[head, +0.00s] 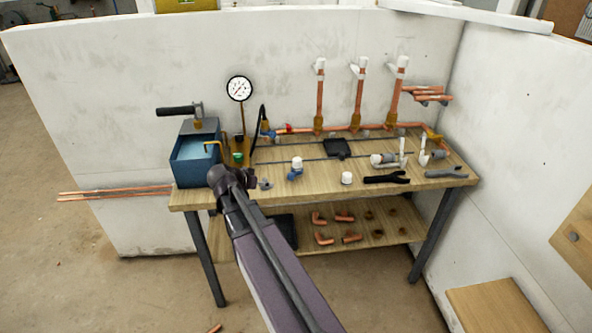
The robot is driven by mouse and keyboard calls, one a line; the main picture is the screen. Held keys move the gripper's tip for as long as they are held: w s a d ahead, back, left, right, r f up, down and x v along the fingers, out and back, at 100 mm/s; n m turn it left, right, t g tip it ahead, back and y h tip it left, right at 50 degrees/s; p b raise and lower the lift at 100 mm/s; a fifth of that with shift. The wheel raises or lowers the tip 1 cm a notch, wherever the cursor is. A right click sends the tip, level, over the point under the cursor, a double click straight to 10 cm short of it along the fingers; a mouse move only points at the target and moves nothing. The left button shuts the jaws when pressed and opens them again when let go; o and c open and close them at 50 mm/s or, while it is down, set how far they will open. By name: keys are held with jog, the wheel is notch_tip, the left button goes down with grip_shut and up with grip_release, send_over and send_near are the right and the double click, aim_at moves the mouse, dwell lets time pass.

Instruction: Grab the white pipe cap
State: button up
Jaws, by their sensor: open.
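A small white pipe cap (347,178) stands on the wooden bench top (415,184) near its front edge, apart from other parts. My gripper (231,176) is at the bench's front left, by the blue tank, well to the left of the cap. It is open, and nothing shows in it. Its fingers are dark and small, partly hidden by my wrist. A second white cap-like piece (297,162) sits on a blue-handled valve behind and left of the cap.
A blue test pump tank (194,152) stands left, with a gauge (239,89) behind. Upright copper pipes (359,95) rise at the back. Black pliers-like tool (387,178) and grey trap parts (383,160) lie right of the cap. Copper fittings (324,239) lie on the lower shelf.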

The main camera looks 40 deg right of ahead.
jog(key=w+d+r+m+h+b, duration=0.1)
jog(key=w+d+r+m+h, duration=0.1)
jog(key=d, duration=0.5)
jog(key=shift+w+r+m+t+h+b, duration=0.2)
jog(key=shift+w+m+t+h+b, duration=0.15)
jog(key=shift+m+h, duration=0.35)
jog(key=shift+w, duration=0.1)
jog(key=b, duration=0.3)
send_near(295, 160)
jog(key=x, duration=0.4)
jog(key=shift+w+d+f, duration=0.1)
jog(key=shift+d+f, duration=0.2)
jog(key=shift+f, duration=0.05)
jog(key=shift+d, duration=0.35)
jog(key=shift+d+f, duration=0.1)
jog(key=shift+b+x, duration=0.95)
jog(key=shift+x, duration=1.55)
jog(key=c, duration=1)
